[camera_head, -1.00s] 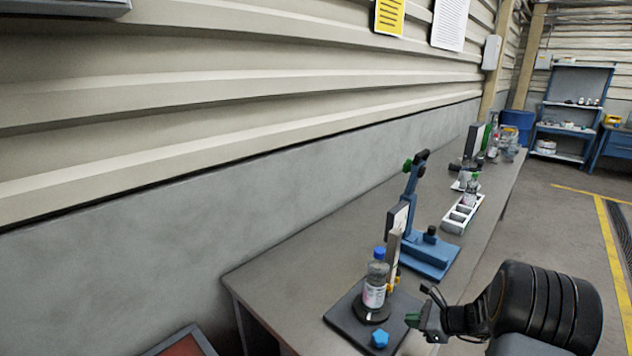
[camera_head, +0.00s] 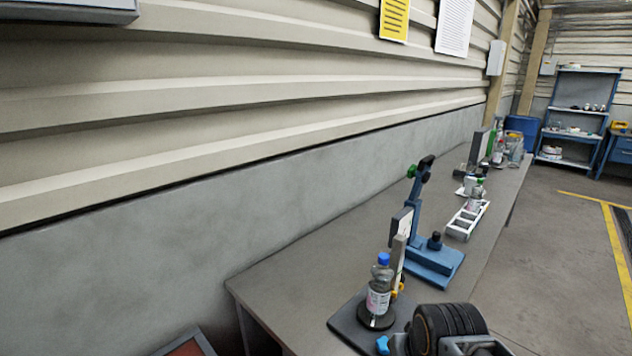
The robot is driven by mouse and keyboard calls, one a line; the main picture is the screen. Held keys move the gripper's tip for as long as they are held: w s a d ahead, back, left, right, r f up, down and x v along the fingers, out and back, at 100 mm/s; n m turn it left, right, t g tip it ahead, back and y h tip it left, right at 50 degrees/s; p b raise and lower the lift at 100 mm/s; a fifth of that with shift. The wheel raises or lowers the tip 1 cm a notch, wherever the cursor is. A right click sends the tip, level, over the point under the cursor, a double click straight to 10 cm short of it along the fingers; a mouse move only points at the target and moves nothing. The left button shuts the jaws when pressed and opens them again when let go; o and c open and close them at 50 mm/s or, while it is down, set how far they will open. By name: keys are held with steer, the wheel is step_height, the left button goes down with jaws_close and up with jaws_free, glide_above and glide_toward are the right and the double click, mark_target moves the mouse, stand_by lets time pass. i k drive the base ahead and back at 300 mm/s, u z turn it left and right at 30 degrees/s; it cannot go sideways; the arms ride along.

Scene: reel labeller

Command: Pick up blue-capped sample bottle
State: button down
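The blue-capped sample bottle (camera_head: 379,287) is clear with a white and pink label. It stands upright on a round black disc on a dark base plate (camera_head: 345,324) at the near end of the bench. My arm's black ribbed part is at the bottom, right of the bottle. A small grey part that seems to be my gripper (camera_head: 399,344) is low beside a blue knob (camera_head: 383,344), apart from the bottle. Its fingertips cannot be made out, so neither its opening nor anything in it can be told.
An upright plate with a yellow part stands just behind the bottle. A blue stand (camera_head: 432,262) with a tall arm is farther back, then a white compartment tray (camera_head: 467,222) and more bottles. The bench (camera_head: 290,284) is clear at left, along the wall.

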mark_target(381, 286)
steer(key=u, duration=0.05)
steer(key=k, duration=0.5)
steer(key=u, duration=3.9)
steer(key=k, duration=1.55)
steer(key=z, duration=1.65)
steer(key=i, duration=0.5)
steer(key=z, duration=0.05)
